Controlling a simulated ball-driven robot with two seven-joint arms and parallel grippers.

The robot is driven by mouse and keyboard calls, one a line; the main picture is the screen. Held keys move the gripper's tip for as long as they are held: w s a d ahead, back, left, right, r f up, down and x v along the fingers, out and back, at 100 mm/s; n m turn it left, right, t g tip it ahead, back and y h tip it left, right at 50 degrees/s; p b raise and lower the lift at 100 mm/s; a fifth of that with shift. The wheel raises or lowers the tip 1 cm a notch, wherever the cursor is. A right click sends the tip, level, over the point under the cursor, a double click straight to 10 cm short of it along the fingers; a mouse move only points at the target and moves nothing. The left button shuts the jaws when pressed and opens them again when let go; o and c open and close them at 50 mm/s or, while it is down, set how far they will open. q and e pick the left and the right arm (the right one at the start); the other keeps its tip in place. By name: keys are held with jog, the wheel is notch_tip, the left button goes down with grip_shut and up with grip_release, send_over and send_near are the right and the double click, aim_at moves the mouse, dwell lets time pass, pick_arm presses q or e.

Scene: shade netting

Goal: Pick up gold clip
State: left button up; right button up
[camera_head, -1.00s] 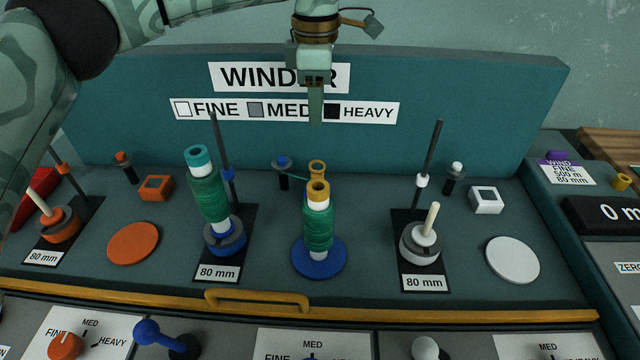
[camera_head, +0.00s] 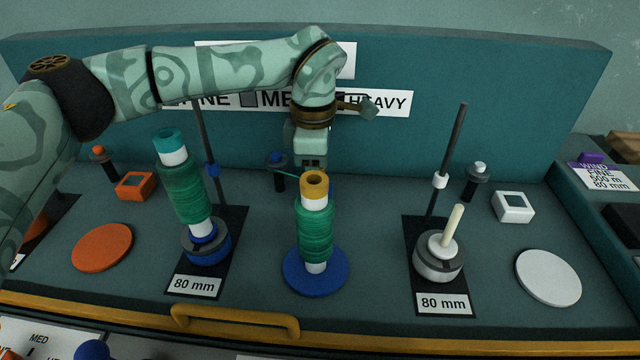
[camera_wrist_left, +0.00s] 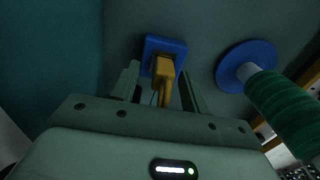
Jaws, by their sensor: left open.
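The gold clip (camera_wrist_left: 162,72) shows in the left wrist view, upright against a small blue square block (camera_wrist_left: 164,46). My left gripper (camera_wrist_left: 158,78) is open, with one finger on each side of the clip; I cannot tell whether they touch it. In the head view the left gripper (camera_head: 311,160) points down behind the gold-topped green spool (camera_head: 316,225), which hides its fingertips and the clip. My right gripper is not in view.
The green spool stands on a blue disc (camera_head: 316,284) close beside the clip. A teal-topped green spool (camera_head: 182,190) leans on a peg at left. A dark rod (camera_head: 447,150) stands at right. The teal WINDER panel (camera_head: 500,90) rises behind.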

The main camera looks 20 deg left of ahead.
pick_arm(q)
jog(key=shift+s+r, duration=0.1)
grip_shut()
